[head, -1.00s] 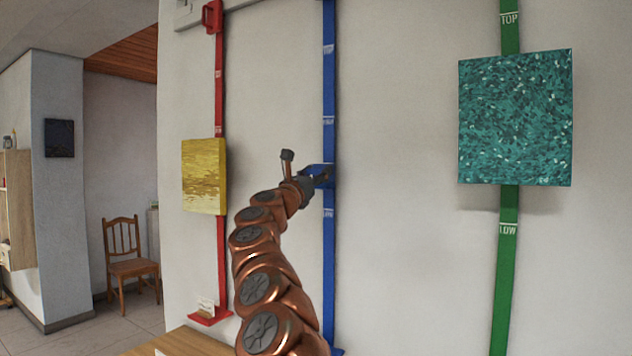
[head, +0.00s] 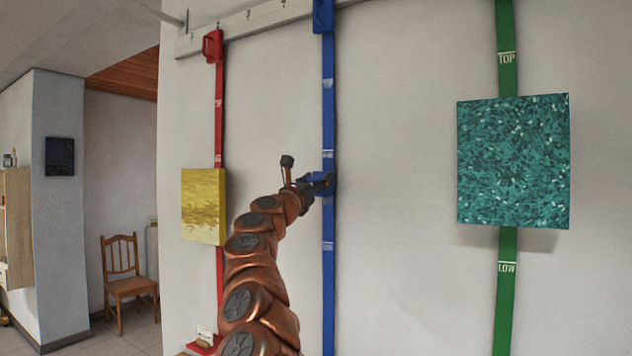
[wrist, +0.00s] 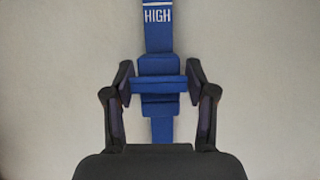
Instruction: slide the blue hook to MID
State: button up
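The blue hook (head: 325,181) sits on the vertical blue rail (head: 328,215) on the wall, between the rail's HIGH mark and a lower white mark. My gripper (head: 318,182) is at the hook, coming from the lower left. In the wrist view my gripper (wrist: 159,88) has one finger on each side of the blue hook (wrist: 158,66), and both pads appear to touch the ends of its crossbar. The HIGH label (wrist: 158,16) reads on the rail just above the hook. No MID label is readable; the hook covers part of the rail.
A red rail (head: 219,125) with a yellow panel (head: 203,206) is to the left. A green rail (head: 505,250) with a teal panel (head: 514,162) is to the right. A wooden chair (head: 127,280) stands far left. The wall between the blue and green rails is clear.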

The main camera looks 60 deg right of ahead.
jog(key=o, duration=0.3)
jog(key=shift+a+f, duration=0.1)
jog(key=shift+f, duration=0.05)
jog(key=shift+a+f, duration=0.2)
jog(key=shift+f, duration=0.05)
jog(key=v, duration=1.1)
jog(key=shift+a+r, duration=0.2)
dwell(0.7)
dwell(0.8)
